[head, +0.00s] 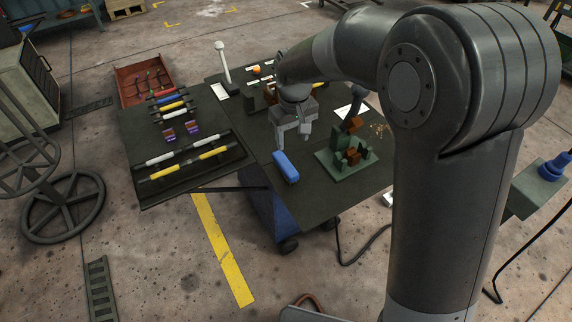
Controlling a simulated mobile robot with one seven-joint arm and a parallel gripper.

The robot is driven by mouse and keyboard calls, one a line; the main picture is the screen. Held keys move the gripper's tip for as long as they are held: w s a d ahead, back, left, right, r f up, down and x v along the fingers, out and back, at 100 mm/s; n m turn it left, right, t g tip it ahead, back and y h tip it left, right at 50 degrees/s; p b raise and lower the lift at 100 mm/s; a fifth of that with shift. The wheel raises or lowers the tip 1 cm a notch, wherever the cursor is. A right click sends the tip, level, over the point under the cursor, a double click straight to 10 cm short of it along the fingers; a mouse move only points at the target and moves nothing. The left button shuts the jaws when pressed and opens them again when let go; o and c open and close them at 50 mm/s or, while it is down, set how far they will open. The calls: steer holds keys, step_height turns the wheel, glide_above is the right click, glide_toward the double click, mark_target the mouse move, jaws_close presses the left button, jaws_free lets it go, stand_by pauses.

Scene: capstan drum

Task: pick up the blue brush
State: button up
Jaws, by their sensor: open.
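A blue elongated object, which appears to be the blue brush (286,167), lies near the front left edge of the dark table (305,192). Its bristles cannot be made out. My gripper (293,141) points down with its fingers apart and nothing visible between them. In the picture it is just above and slightly right of the blue brush, apart from it. Its exact height over the table cannot be told.
A green fixture with brown blocks (346,158) stands right of the brush. A side board (200,183) holds several yellow and white rods. A red tray (143,84) and a lamp-like post (223,62) are farther back. Bare tabletop lies in front of the fixture.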

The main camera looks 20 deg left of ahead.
steer(key=a+f, duration=0.2)
glide_above(286, 163)
steer(key=f, duration=0.5)
steer(key=shift+s+d, duration=0.15)
steer(key=shift+d, duration=0.1)
steer(key=shift+a+f, duration=0.15)
steer(key=shift+f, duration=1.15)
steer(key=shift+a+f, duration=0.1)
steer(key=shift+f, duration=1.2)
steer(key=shift+c, duration=0.6)
steer(key=c, duration=1)
steer(key=shift+r, duration=0.1)
